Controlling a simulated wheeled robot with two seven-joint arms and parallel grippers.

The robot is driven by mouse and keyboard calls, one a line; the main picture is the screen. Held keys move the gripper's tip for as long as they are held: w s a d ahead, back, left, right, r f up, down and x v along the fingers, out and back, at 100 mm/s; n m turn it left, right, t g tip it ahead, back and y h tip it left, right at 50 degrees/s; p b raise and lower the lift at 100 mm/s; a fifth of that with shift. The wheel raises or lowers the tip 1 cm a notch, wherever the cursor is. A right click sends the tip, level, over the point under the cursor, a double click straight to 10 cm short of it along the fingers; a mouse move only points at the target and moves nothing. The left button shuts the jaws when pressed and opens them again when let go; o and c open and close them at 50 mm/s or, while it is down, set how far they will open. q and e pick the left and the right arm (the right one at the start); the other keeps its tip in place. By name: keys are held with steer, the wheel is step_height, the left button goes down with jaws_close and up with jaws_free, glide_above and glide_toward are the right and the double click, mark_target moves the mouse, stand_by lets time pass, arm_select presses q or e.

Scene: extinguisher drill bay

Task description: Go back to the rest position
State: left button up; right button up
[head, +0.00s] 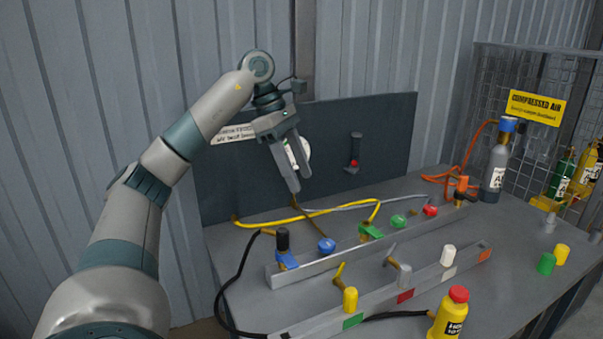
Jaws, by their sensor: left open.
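My left gripper (300,181) is raised in front of the dark back panel (385,125), above the rear left part of the grey table. Its two fingers point down and are apart, with nothing held between them. A white round thing on the panel is partly hidden behind the fingers. My left arm reaches in from the lower left. My right gripper is not in the picture.
The table (510,220) carries two metal rails with coloured knobs and fittings, hoses, a yellow bottle (449,314) at the front, and a grey cylinder (497,160) at the back right. A mesh cage (500,80) stands behind at right. Loose green and yellow caps lie right.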

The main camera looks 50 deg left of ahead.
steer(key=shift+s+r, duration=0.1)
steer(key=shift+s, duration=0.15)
